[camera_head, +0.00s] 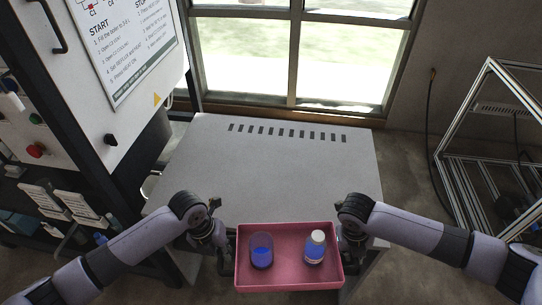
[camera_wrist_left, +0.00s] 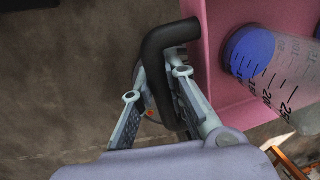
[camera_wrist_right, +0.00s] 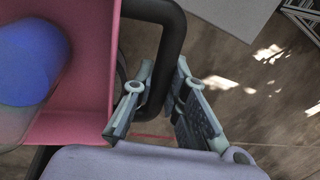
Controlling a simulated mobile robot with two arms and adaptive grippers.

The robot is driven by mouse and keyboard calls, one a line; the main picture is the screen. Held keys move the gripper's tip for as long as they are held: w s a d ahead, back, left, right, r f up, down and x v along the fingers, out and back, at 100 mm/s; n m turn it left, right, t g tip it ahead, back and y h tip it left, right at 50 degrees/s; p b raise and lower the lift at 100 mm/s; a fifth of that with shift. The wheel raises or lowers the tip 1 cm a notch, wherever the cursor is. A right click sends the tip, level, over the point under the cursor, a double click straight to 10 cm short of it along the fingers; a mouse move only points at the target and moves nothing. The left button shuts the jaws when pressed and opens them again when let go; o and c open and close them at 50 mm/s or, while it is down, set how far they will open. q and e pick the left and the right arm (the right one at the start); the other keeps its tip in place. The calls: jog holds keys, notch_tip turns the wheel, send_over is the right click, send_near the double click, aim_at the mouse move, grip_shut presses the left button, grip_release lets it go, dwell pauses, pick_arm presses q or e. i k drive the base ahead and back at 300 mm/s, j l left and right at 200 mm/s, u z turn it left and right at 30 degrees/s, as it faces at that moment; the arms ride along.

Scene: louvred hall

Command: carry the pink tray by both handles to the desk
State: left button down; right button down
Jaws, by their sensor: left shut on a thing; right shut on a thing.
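The pink tray (camera_head: 288,278) is held level in front of me, at the near edge of the grey desk (camera_head: 270,165). In it stand a clear beaker with blue contents (camera_head: 261,252) on the left and a white-capped bottle with blue contents (camera_head: 315,248) on the right. My left gripper (camera_head: 222,248) is shut on the tray's black left handle, which shows in the left wrist view (camera_wrist_left: 160,62). My right gripper (camera_head: 345,238) is shut on the black right handle, seen in the right wrist view (camera_wrist_right: 170,50).
The desk top is bare apart from a row of dark slots near its far side. A tall cabinet with a sign (camera_head: 128,40) stands to the left. A metal frame rack (camera_head: 490,150) stands to the right. A window (camera_head: 300,50) is behind the desk.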

aim_at(270, 189)
jog(key=i+l+u, duration=0.25)
jog(key=i, duration=0.6)
jog(key=i+j, duration=0.05)
jog(key=j, duration=0.05)
